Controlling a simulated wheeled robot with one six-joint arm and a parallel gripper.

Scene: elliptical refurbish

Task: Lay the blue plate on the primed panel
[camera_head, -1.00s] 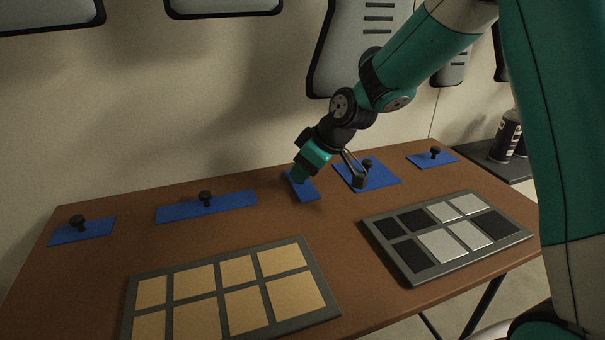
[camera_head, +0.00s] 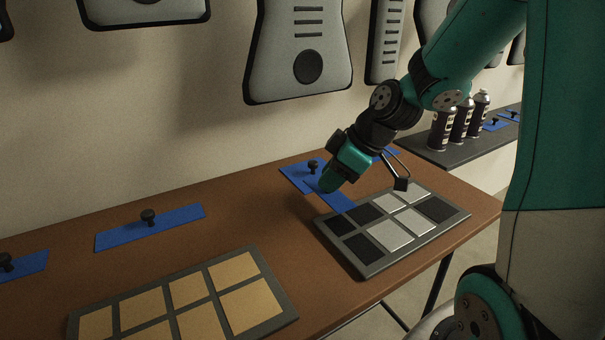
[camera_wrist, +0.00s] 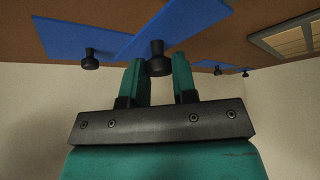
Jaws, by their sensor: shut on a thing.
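My gripper (camera_head: 327,187) is shut on the black knob of a blue plate (camera_head: 343,203). The wrist view shows the knob (camera_wrist: 157,57) between the fingers and the flat plate (camera_wrist: 178,24) beyond them. Another panel (camera_head: 272,275), with tan cells, lies to the left on the table. Nothing marks which panel is primed.
Another blue plate (camera_head: 292,176) with a knob lies just behind the held one, overlapping it in view. A long blue plate (camera_head: 130,236) and one at the left edge (camera_head: 25,266) lie on the brown table (camera_head: 235,205). Spray cans (camera_head: 442,130) stand on a dark shelf.

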